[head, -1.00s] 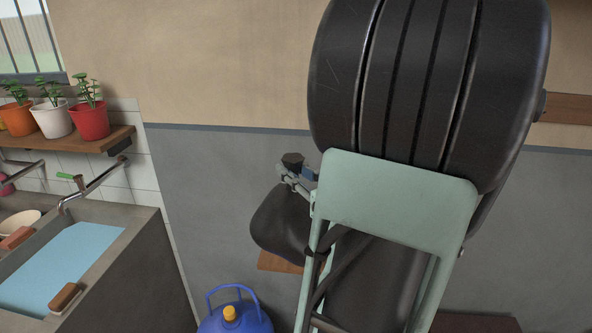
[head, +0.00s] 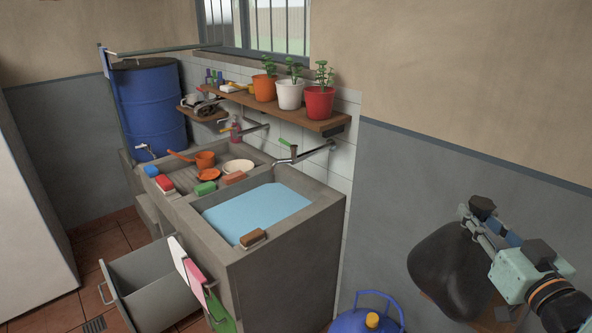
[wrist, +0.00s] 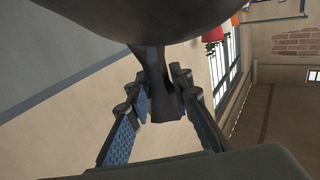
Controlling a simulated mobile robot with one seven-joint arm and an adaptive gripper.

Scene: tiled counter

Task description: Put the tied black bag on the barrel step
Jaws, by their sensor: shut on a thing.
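The tied black bag (head: 448,268) hangs at the lower right of the head view, in front of the grey wall. My gripper (head: 478,218) is at its top. In the wrist view my gripper (wrist: 160,90) is shut on the bag's tied neck, with the bag's dark body (wrist: 155,15) filling the top of the picture. The blue barrel (head: 152,112) stands at the back left, well away from the bag. A low concrete step (head: 148,212) shows below the barrel, beside the sink; its far part is hidden.
The concrete sink (head: 285,265) with blue water stands between the bag and the barrel. A grey open bin (head: 150,275) juts out in front. Potted plants line a wall shelf (head: 300,115). Tiled floor shows at left.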

